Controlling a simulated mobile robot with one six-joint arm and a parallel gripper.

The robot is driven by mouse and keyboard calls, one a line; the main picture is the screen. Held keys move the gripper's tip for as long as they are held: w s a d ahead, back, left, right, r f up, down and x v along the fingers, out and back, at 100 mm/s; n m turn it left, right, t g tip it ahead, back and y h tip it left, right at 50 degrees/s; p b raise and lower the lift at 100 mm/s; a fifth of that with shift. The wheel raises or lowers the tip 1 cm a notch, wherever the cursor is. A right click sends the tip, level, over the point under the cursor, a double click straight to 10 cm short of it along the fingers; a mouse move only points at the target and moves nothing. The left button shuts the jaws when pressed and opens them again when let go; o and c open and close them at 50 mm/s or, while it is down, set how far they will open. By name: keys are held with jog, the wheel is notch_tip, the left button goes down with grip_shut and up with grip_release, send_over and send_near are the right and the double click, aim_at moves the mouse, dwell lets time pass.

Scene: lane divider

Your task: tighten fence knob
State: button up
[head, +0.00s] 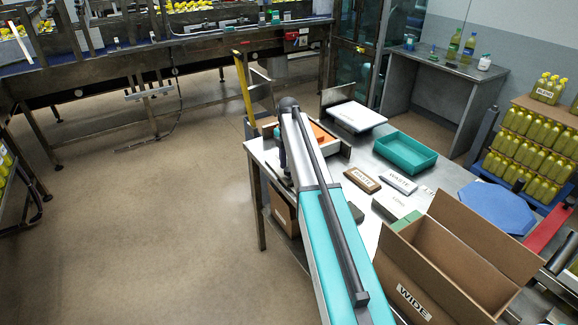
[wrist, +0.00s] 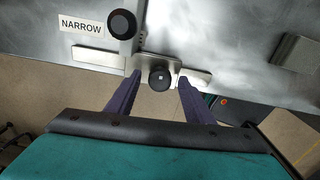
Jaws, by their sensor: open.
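In the wrist view, a small black round knob (wrist: 159,78) sits on a metal bracket (wrist: 112,58) at the edge of the steel table. My gripper (wrist: 159,80) is open, with one purple finger on each side of the knob. Gaps show between the fingers and the knob, and contact cannot be made out. A larger black round knob (wrist: 122,23) stands farther up, by a narrow metal strip. A white label (wrist: 81,24) reading NARROW lies left of it. In the head view my arm hides the knobs and the fingers.
An open WIDE cardboard box (head: 440,265) stands close right of my arm. The floor to the left is clear.

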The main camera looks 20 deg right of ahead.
jog(key=shift+f, duration=0.3)
jog(key=c, duration=1.1)
jog(key=shift+o, duration=0.2)
